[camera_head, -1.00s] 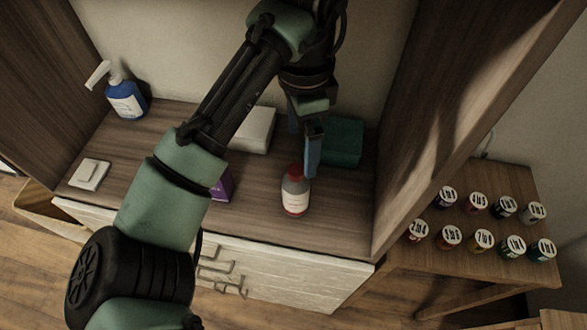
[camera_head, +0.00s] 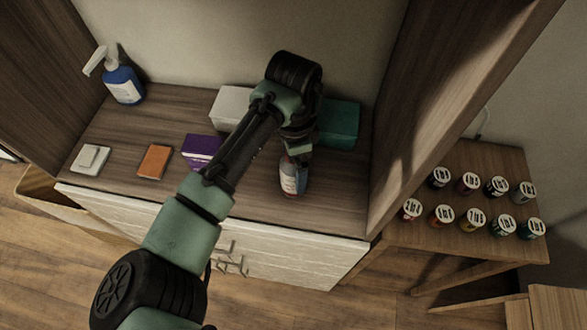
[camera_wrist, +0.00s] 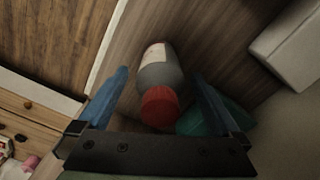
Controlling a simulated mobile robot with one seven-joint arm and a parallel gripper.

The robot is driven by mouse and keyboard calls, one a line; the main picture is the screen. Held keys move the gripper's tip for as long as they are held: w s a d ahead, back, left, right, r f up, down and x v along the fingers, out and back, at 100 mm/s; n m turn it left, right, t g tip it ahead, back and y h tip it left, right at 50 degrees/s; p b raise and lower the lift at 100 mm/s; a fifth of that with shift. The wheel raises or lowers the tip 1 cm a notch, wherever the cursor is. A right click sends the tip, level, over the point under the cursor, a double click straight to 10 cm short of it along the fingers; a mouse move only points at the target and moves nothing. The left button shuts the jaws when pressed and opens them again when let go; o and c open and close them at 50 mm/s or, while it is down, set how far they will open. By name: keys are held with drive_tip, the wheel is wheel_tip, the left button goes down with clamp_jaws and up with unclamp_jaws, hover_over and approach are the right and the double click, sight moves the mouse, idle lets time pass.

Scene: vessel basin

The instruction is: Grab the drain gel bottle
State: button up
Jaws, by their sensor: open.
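The bottle with a red cap, a grey body and a white label, which I take to be the drain gel bottle, stands on the wooden counter (camera_head: 240,200) near its front edge. In the head view its lower part (camera_head: 291,181) shows below my gripper, and the top is hidden. In the wrist view the bottle (camera_wrist: 160,72) lies between the two blue fingers of my gripper (camera_wrist: 160,78), red cap toward the palm. The fingers are apart, with a visible gap on each side of the bottle.
A teal box (camera_head: 341,124) stands close behind the bottle. A side table (camera_head: 470,162) holds several small jars.

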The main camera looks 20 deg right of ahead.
clamp_jaws()
idle(0.5)
